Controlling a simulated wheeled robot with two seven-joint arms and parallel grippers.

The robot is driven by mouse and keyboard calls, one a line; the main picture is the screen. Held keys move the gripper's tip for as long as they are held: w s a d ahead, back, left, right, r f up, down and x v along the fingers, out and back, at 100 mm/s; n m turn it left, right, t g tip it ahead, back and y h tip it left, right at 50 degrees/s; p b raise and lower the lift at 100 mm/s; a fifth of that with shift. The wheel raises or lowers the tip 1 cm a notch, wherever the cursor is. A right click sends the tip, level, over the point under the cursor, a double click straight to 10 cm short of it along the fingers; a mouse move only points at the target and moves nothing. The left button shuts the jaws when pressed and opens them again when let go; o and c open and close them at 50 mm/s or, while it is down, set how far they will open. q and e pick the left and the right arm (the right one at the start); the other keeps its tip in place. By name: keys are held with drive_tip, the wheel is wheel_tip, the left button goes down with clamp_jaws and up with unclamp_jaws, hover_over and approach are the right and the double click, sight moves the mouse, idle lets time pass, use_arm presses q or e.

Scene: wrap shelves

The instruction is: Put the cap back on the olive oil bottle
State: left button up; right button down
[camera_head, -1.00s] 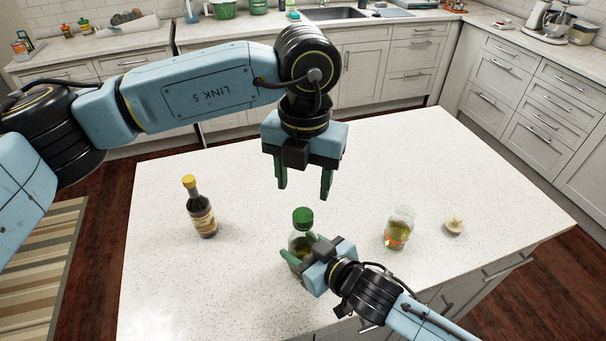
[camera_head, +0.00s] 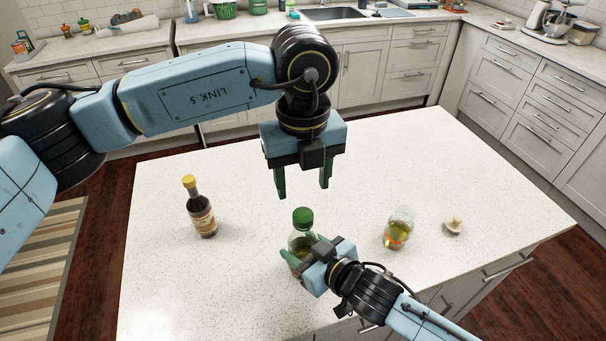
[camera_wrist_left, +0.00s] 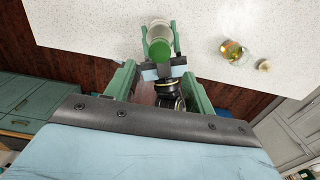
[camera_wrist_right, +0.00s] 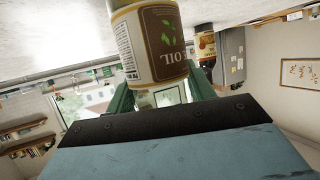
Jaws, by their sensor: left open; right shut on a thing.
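The olive oil bottle (camera_head: 301,243) stands upright near the counter's front edge, with the green cap (camera_head: 303,217) at its top. The cap also shows from above in the left wrist view (camera_wrist_left: 160,50). I cannot tell how tightly it sits. My right gripper (camera_head: 300,255) is shut around the bottle's body from the front right. Its label reading "OIL" fills the middle of the right wrist view (camera_wrist_right: 155,45). My left gripper (camera_head: 302,190) is open and empty, fingers pointing down, above and behind the cap, apart from it.
A dark bottle with a yellow cap (camera_head: 202,218) stands to the left. A small glass container of yellowish liquid (camera_head: 398,232) stands to the right, with a small beige object (camera_head: 453,226) beyond it. The white counter (camera_head: 420,160) is otherwise mostly clear.

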sight(303, 214)
use_arm(q)
wheel_tip(303, 214, down, 8)
drive_tip(key=shift+r, duration=0.15)
idle(0.4)
drive_tip(key=c, duration=1)
drive_tip(key=m, duration=2.7)
drive_tip(key=shift+m, duration=0.4)
drive_tip(key=o, duration=1.2)
